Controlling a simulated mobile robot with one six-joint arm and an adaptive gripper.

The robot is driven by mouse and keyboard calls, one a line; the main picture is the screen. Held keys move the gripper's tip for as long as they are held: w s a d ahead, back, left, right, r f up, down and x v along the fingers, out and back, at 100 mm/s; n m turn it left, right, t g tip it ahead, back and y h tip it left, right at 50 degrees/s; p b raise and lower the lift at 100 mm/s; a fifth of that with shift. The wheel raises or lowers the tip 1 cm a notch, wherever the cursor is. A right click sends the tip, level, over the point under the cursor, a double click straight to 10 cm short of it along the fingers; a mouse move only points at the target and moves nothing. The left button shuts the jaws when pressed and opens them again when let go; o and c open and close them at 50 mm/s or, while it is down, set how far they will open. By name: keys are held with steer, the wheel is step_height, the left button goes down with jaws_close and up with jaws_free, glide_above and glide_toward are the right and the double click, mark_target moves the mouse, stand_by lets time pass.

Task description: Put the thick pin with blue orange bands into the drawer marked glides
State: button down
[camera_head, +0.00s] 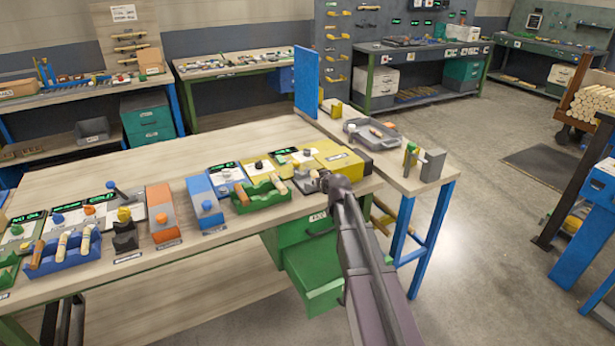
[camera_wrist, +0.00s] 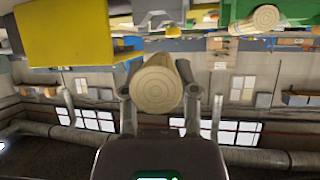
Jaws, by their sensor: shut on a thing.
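My gripper (camera_head: 322,181) is above the right end of the main bench. In the wrist view, my gripper (camera_wrist: 159,95) is shut on a thick round wooden pin (camera_wrist: 157,82), seen end-on between the two fingers. Its bands are hidden in this view, so I cannot tell their colours. Under the bench's right end is a green drawer cabinet (camera_head: 290,232) with a small label on its upper front, too small to read. A lower green drawer (camera_head: 316,282) stands pulled out, partly behind my arm.
A green rack (camera_head: 262,196) with pins stands left of my gripper. A yellow box (camera_head: 340,157) is just behind it. A blue rack (camera_head: 65,250) with pins and orange and blue blocks line the front edge. A grey tray (camera_head: 372,134) is on the side bench.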

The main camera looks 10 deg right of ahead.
steer(key=w, duration=0.3)
steer(key=w+a, duration=0.1)
steer(key=w, duration=0.1)
steer(key=w+f, duration=0.1)
steer(key=w, duration=0.2)
steer(key=shift+w+a+b, duration=0.3)
steer(key=shift+w, duration=0.05)
steer(key=shift+w, duration=0.4)
steer(key=shift+w+a+f, duration=0.1)
steer(key=shift+w+a, duration=0.05)
steer(key=shift+w, duration=0.45)
steer(key=shift+w+a, duration=0.1)
steer(key=shift+w, duration=0.45)
steer(key=shift+s+f+b, duration=0.25)
steer(key=shift+f+b, duration=0.4)
steer(key=shift+b, duration=0.15)
steer(key=shift+f+b, duration=0.9)
steer(key=shift+s, duration=0.1)
steer(key=shift+c, duration=1.9)
jaws_free()
